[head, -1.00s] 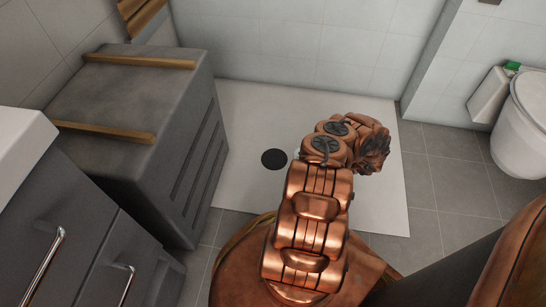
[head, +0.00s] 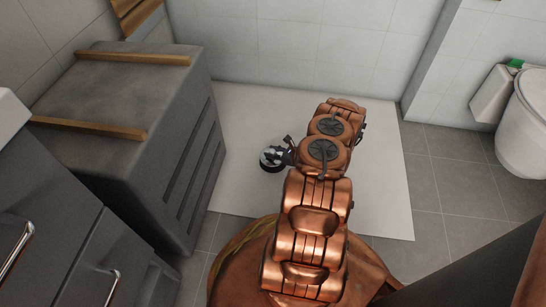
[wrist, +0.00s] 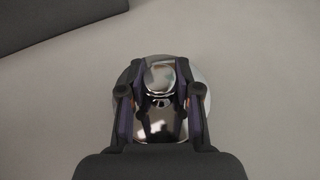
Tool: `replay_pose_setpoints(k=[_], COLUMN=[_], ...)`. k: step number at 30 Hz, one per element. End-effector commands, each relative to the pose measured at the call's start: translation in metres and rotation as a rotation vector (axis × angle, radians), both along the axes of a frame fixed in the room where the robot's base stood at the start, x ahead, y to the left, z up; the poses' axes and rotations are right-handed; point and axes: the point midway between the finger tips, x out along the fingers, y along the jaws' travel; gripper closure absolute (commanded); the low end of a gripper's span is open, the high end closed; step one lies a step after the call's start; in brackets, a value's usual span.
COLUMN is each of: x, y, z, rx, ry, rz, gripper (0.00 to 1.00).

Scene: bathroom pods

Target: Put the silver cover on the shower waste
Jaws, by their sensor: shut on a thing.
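The silver cover (wrist: 160,75) is shiny and round, with a paler disc-like rim showing on both sides of the fingers in the wrist view. My gripper (wrist: 159,100) is shut on it, one finger at each side. In the head view my gripper (head: 280,155) and the cover (head: 267,153) are over the shower waste (head: 270,168). Only a dark edge of the waste shows below the cover. The rest of the waste is hidden, and I cannot tell whether the cover touches it or is fully centred.
The pale shower tray (head: 240,195) is clear around the waste. A dark grey cabinet (head: 130,85) with wooden strips stands close on the left. A toilet (head: 525,125) stands at the far right, beyond grey floor tiles.

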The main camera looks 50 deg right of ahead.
Motion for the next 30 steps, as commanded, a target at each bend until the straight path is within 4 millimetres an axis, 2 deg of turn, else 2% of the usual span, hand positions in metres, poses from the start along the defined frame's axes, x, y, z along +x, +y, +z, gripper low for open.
replay_pose_setpoints(k=[1,6,23,24,30], x=[-0.003,-0.002,-0.001,-0.001,-0.001], y=[-0.001,-0.001,-0.001,-0.002,-0.001], z=[-0.012,-0.032,-0.038,-0.038,-0.038], rx=[0.002,0.002,0.0,0.0,0.001], ry=[0.002,0.001,-0.001,-0.001,-0.001], rz=[-0.004,-0.004,-0.003,-0.003,-0.004], gripper=[1.0,1.0,1.0,0.66,0.45])
